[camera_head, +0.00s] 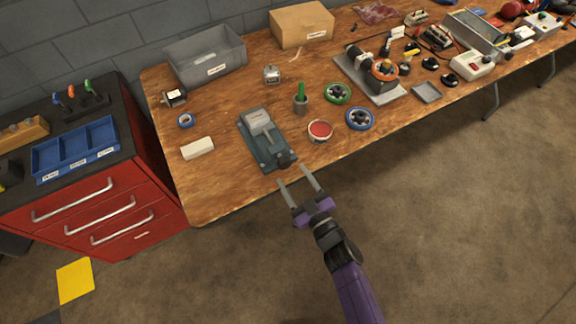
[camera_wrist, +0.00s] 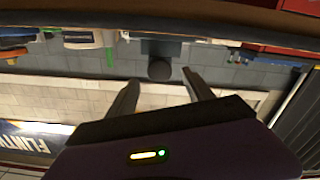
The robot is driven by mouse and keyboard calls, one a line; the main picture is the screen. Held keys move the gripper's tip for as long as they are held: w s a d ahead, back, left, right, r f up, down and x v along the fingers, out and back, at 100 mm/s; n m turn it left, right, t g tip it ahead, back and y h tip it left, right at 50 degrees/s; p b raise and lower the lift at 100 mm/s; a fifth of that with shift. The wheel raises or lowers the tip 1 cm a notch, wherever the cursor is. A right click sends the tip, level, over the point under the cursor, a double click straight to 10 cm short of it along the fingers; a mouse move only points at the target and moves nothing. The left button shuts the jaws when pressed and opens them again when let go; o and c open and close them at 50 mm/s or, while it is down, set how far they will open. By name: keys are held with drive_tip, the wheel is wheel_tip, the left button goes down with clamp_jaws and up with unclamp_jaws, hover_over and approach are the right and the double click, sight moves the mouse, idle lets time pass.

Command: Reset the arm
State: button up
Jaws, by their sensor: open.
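My gripper (camera_head: 295,181) is open and empty. In the head view it is held out at the front edge of the wooden workbench (camera_head: 225,200), its two fingers apart and pointing at the bench. Just beyond the fingertips stands a grey-green device (camera_head: 255,135) with a light top and a dark round knob at its near end. My purple arm reaches up from the bottom of the picture. In the wrist view the gripper (camera_wrist: 160,75) shows two spread fingers with nothing between them, and the scene appears upside down.
A red tool cabinet (camera_head: 125,190) stands left of the bench, with a blue tray (camera_head: 75,150) on top. On the bench are a grey bin (camera_head: 205,58), a cardboard box (camera_head: 302,24), a red-topped tin (camera_head: 320,130) and a blue handwheel (camera_head: 360,118). The floor in front is clear.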

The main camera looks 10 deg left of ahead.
drive_tip(key=shift+v, duration=0.95)
drive_tip(key=s+d+r+m+t+h, duration=0.2)
drive_tip(key=d+r+m+t+h, duration=0.15)
drive_tip(key=d+r, duration=0.35)
drive_tip(key=s+d+r+m+g+h, duration=0.1)
drive_tip(key=s+d+r, duration=0.3)
drive_tip(key=s, duration=0.6)
drive_tip(key=s+d+r+m+g+h, duration=0.1)
drive_tip(key=s+d+r+m+h, duration=0.2)
drive_tip(key=s, duration=0.8)
drive_tip(key=s+d+r+m+g+h, duration=0.1)
drive_tip(key=s+d+r+m+h, duration=0.1)
drive_tip(key=s+d+r, duration=0.5)
drive_tip(key=s+m, duration=0.1)
drive_tip(key=s, duration=0.2)
drive_tip(key=shift+s+r+g, duration=0.35)
drive_tip(key=shift+h, duration=0.25)
